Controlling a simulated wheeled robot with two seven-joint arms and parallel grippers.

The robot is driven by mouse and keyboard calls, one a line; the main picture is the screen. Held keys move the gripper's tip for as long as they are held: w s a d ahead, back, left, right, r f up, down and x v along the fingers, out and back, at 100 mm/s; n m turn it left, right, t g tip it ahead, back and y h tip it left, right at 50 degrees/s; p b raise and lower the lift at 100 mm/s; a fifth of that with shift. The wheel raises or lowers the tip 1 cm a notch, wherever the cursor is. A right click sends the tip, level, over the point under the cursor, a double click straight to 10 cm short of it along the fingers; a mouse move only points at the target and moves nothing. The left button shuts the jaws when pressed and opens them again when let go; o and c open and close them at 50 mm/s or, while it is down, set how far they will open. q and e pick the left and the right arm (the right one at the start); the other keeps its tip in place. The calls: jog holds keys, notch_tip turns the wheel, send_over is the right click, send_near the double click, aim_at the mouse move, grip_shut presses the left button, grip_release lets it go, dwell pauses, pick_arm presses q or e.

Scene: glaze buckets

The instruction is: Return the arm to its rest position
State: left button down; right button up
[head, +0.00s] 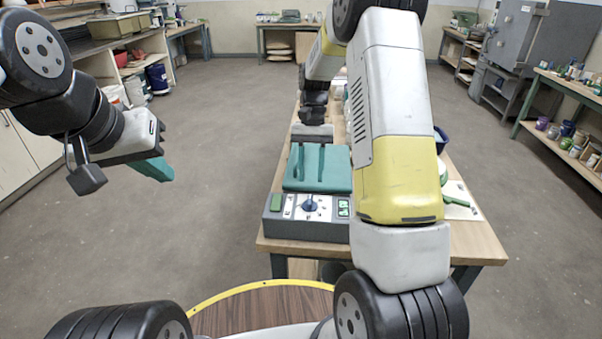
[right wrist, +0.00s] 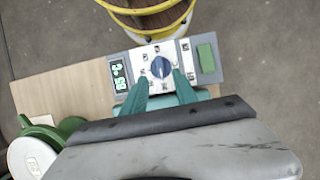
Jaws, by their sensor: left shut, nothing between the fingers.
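My left gripper (head: 153,168) hangs in the air at the left, over open floor and away from the table. Its teal fingers are together with nothing held. My right arm reaches forward over the table. My right gripper (head: 307,172) is above the teal top of a grey device (head: 312,207). In the right wrist view its two teal fingers (right wrist: 159,79) are spread, with a clear gap and nothing between them. The device's panel, with a blue knob (right wrist: 161,67), a green display and a green button (right wrist: 206,58), shows beyond the fingertips.
The device stands at the near edge of a wooden table (head: 480,240). My right arm hides much of the tabletop. A green item (head: 455,202) and a dark blue container (head: 440,138) are right of the arm. Shelves line both sides; the floor (head: 225,130) left of the table is clear.

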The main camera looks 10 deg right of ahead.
jog(key=shift+w+r, duration=0.25)
jog(key=shift+r, duration=0.4)
jog(key=s+r+n+t, duration=0.1)
jog(key=s+r+t, duration=0.1)
jog(key=s+r, duration=0.35)
jog(key=s+r+n+t, duration=0.1)
jog(key=s+r+t, duration=0.2)
jog(key=r, duration=0.5)
jog(key=s+r+t, duration=0.2)
jog(key=s, duration=0.4)
jog(key=s+a+r+n+t+y, duration=0.1)
jog(key=s+r+t, duration=0.1)
jog(key=s, duration=0.5)
jog(key=shift+n+t, duration=0.3)
jog(key=shift+t, duration=0.4)
jog(key=shift+s, duration=0.1)
